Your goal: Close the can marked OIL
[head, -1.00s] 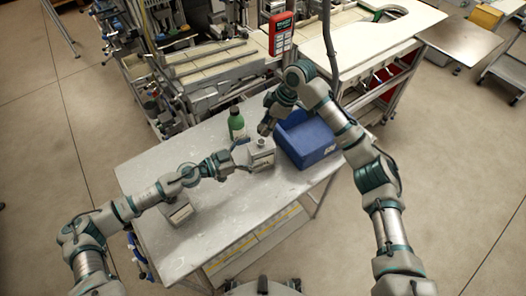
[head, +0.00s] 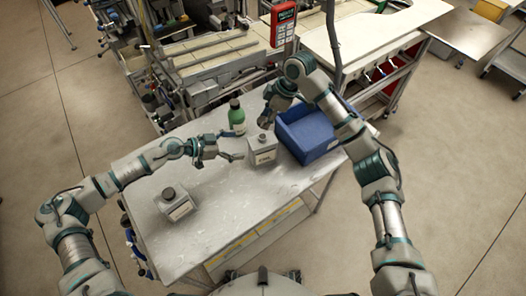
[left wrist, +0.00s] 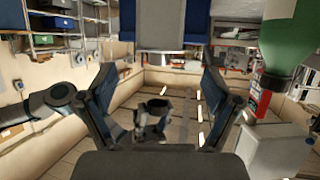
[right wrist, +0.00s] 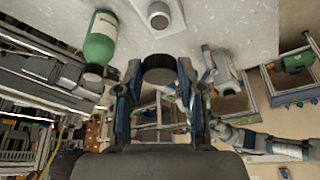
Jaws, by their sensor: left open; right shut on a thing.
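A grey can (head: 262,158) with a white label stands upright near the table's middle. The label is too small to read surely. In the right wrist view its round neck (right wrist: 158,14) shows with no cap on it. My right gripper (head: 266,118) is shut on a black cap (right wrist: 159,68), above and apart from the can. My left gripper (head: 236,145) is open and empty, left of the can and not touching it. A second grey can (head: 176,206) with a dark cap on top and a label stands at the table's left.
A green bottle (head: 236,116) stands behind the left gripper, close to it. A blue bin (head: 308,138) is right of the middle can. The white table (head: 235,205) is clear in front. A red handheld device (head: 283,24) is at the back.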

